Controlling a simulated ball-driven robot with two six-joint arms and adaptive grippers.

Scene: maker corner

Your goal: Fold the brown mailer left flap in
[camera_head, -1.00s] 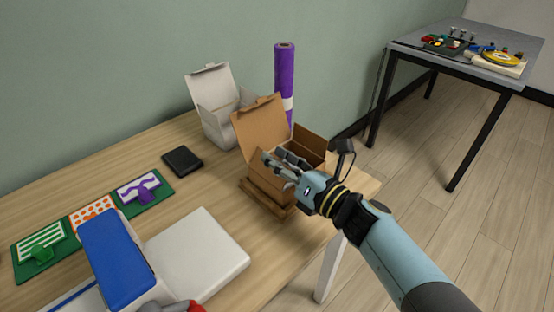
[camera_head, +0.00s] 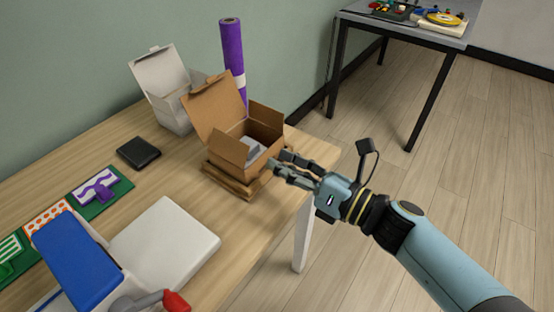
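The brown mailer (camera_head: 258,132) is an open cardboard box near the right end of the wooden table. Its lid stands up at the back left. One side flap (camera_head: 229,150) stands up at the near left, and another (camera_head: 266,114) stands at the far right. A grey item (camera_head: 250,146) shows inside. My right gripper (camera_head: 275,162) is just right of the mailer's near right corner. Its two fingers are apart with nothing between them. I cannot tell whether the fingertips touch the box. My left gripper is not in view.
The mailer stands on a brown wooden base (camera_head: 228,184). Behind are a white open box (camera_head: 165,82) and a purple roll (camera_head: 232,45). A black wallet-like item (camera_head: 138,153), a white block (camera_head: 165,240) and a blue-topped box (camera_head: 77,262) lie left. A grey-and-red tool (camera_head: 150,301) shows at the bottom.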

